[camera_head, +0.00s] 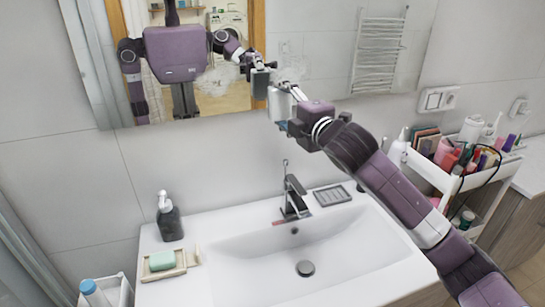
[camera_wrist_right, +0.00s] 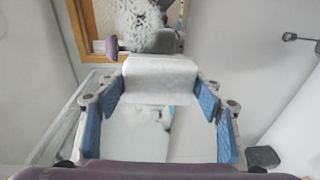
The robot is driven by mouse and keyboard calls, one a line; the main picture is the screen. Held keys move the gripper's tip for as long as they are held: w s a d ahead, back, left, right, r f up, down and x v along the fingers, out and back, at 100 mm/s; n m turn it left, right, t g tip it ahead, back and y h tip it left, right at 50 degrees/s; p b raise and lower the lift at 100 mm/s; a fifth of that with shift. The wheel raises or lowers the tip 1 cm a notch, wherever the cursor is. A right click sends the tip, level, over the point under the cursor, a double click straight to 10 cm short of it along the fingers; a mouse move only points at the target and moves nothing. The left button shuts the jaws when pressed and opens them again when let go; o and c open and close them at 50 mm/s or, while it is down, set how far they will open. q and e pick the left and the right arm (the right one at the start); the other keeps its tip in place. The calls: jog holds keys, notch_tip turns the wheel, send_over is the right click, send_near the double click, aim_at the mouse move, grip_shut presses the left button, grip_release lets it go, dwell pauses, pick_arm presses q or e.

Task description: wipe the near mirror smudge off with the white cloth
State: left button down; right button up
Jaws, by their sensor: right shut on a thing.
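I cannot tell for sure which is the near one. A speckled white smudge (camera_wrist_right: 130,22) also shows above the cloth in the right wrist view. My right gripper (camera_head: 284,112) is shut on the white cloth (camera_wrist_right: 160,80), which spans between its blue fingers. The cloth (camera_head: 279,103) is up by the mirror's lower part; contact with the glass cannot be told. My left gripper is not in view.
Below are the white sink (camera_head: 240,265) and faucet (camera_head: 293,195). A soap dispenser (camera_head: 169,215) and soap dish (camera_head: 163,263) stand at its left. A cosmetics cart (camera_head: 425,168) stands at right, near my right arm. My reflection shows in the mirror.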

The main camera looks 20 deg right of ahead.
aim_at(283, 93)
jog(key=r, duration=0.3)
jog(key=shift+s+d+t, duration=0.15)
jog(key=shift+s+t, duration=0.15)
jog(key=shift+s, duration=0.05)
jog(key=w, duration=0.6)
dwell(0.3)
jog(key=shift+w+p, duration=0.45)
jog(key=shift+w, duration=0.6)
